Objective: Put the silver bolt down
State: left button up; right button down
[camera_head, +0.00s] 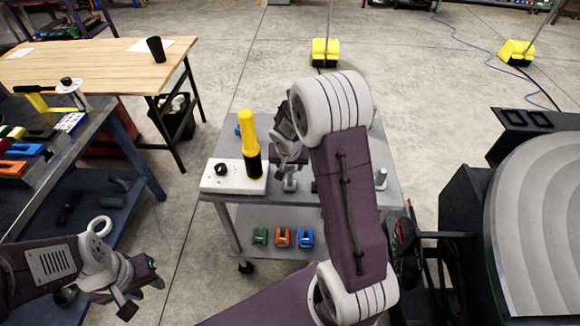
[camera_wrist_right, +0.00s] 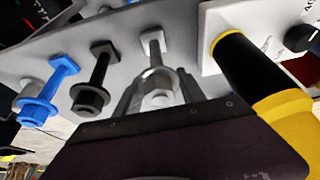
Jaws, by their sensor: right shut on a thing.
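The silver bolt (camera_head: 290,184) is at the top of the grey cart, below my right gripper (camera_head: 290,155). In the right wrist view the silver bolt (camera_wrist_right: 157,75) is between the two fingers of my right gripper (camera_wrist_right: 155,95), which is shut on it. It looks upright, its far end at the cart top; I cannot tell whether it touches. A black bolt (camera_wrist_right: 94,85) and a blue bolt (camera_wrist_right: 48,90) stand beside it in a row. My left gripper (camera_head: 138,284) is open and empty at the lower left, away from the cart.
The cart top (camera_head: 225,205) also holds a white box (camera_head: 232,178) with a black knob and a yellow-and-black cylinder (camera_head: 249,145). A grey bolt (camera_head: 381,178) stands near its right edge. Green, orange and blue pieces (camera_head: 283,237) lie on its lower shelf. My right arm hides part of the top.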

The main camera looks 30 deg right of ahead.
jog(key=c, duration=0.7)
grip_release()
jog(key=shift+r, duration=0.2)
jog(key=p+v, duration=0.2)
jog(key=v, duration=1)
jog(key=s+a+f+n+g, duration=0.1)
jog(key=s+a+f+n, duration=0.1)
jog(key=s, duration=0.3)
jog(key=s+a+f+n+y, duration=0.1)
jog(key=s+a+f+n, duration=0.1)
jog(key=s, duration=0.3)
jog(key=s+a+f+n+g+y, duration=0.1)
jog(key=s+a+f+n, duration=0.1)
jog(key=s+a+f, duration=0.1)
jog(key=shift+s+a+g, duration=0.3)
jog(key=shift+s+a, duration=0.5)
jog(key=shift+s, duration=0.1)
